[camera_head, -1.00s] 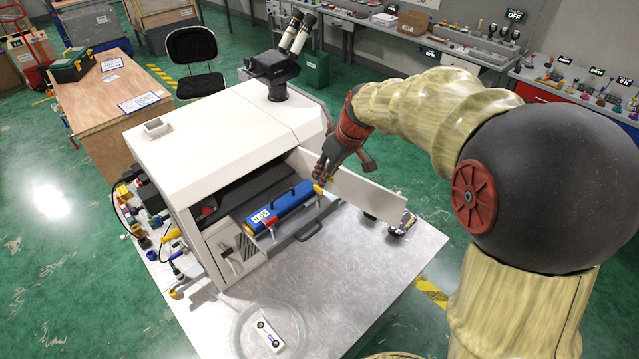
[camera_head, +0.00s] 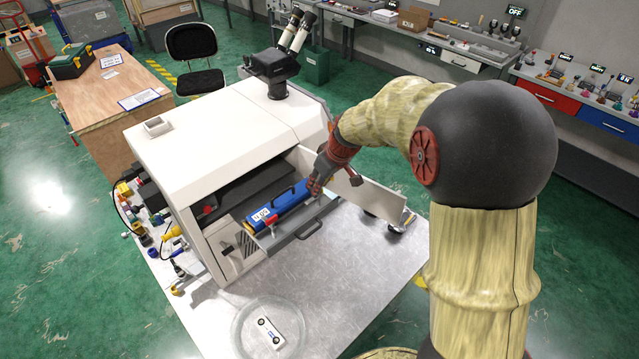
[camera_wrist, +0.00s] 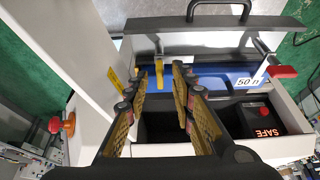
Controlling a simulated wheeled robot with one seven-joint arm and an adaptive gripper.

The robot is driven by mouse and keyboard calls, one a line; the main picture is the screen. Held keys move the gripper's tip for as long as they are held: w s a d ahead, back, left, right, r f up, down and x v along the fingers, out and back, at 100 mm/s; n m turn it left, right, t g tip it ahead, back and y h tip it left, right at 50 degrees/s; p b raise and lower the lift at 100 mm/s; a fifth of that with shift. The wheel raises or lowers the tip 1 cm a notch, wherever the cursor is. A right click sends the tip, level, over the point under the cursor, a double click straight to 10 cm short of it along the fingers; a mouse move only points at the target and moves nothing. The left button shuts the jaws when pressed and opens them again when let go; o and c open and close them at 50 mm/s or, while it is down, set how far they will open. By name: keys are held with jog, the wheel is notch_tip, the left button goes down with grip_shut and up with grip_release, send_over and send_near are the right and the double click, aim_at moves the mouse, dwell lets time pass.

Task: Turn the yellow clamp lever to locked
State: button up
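The yellow clamp lever (camera_wrist: 159,74) stands at one end of the blue block in the open drawer. It shows in the wrist view between my two fingertips, with gaps on both sides. My gripper (camera_wrist: 161,77) is open, its fingers on either side of the lever. In the head view my gripper (camera_head: 317,187) is over the right end of the blue block (camera_head: 292,200) and hides most of the lever. A red-handled lever (camera_wrist: 282,72) sits at the block's other end, beside a "50 n" label (camera_wrist: 249,83).
The white machine's open door (camera_head: 372,192) stands close beside my gripper. The drawer has a dark handle (camera_head: 309,229). A red "SAFE" display (camera_wrist: 266,133) shows in the wrist view. A round glass dish (camera_head: 245,337) is on the metal table, whose front is otherwise clear.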

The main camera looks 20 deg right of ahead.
jog(key=shift+c, duration=1.2)
jog(key=c, duration=0.4)
grip_shut()
